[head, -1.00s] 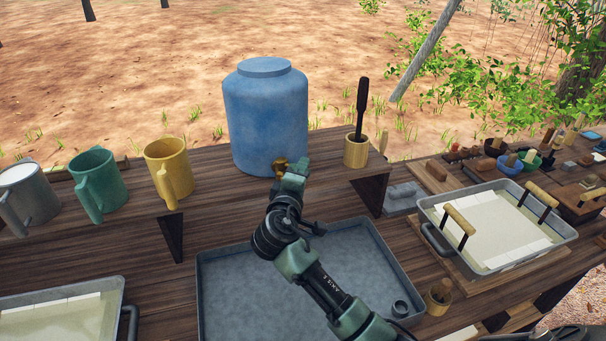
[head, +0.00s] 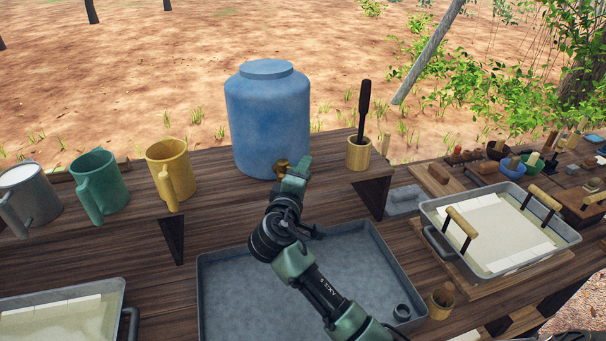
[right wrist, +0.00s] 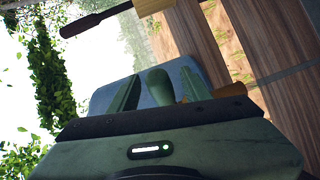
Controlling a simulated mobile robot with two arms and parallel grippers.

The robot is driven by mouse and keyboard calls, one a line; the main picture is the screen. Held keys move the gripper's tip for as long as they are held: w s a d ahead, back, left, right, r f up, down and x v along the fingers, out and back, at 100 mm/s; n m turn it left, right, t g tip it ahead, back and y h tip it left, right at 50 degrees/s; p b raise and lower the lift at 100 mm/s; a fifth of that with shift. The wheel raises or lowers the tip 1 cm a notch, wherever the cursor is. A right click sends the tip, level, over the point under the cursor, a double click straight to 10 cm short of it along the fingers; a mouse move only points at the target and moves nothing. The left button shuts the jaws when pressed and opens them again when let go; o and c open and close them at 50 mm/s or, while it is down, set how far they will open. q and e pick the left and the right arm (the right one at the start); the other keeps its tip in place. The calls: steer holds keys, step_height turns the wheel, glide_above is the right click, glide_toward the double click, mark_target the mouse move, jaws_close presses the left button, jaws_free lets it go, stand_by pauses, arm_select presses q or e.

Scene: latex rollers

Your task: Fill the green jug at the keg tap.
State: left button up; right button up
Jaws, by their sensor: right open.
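The green jug (head: 101,186) stands upright on the raised wooden shelf, between a grey jug and a yellow jug. The blue keg (head: 266,118) stands on the same shelf to the right, with a brass tap (head: 282,168) low on its front. My right gripper (head: 298,169) is right at the tap and partly covers it; whether they touch I cannot tell. In the right wrist view its fingers (right wrist: 160,94) are apart, with the keg (right wrist: 184,75) behind them and the tap (right wrist: 230,90) beside the right-hand finger. My left gripper is out of view.
The yellow jug (head: 171,172) and grey jug (head: 28,196) stand near the green one. A wooden cup (head: 359,154) with a dark tool is right of the keg. A grey tray (head: 222,290) lies below the shelf. The shelf between yellow jug and keg is clear.

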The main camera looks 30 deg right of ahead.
steer(key=b+v, duration=0.2)
steer(key=v, duration=0.5)
steer(key=shift+s+a, duration=0.2)
steer(key=shift+s, duration=0.05)
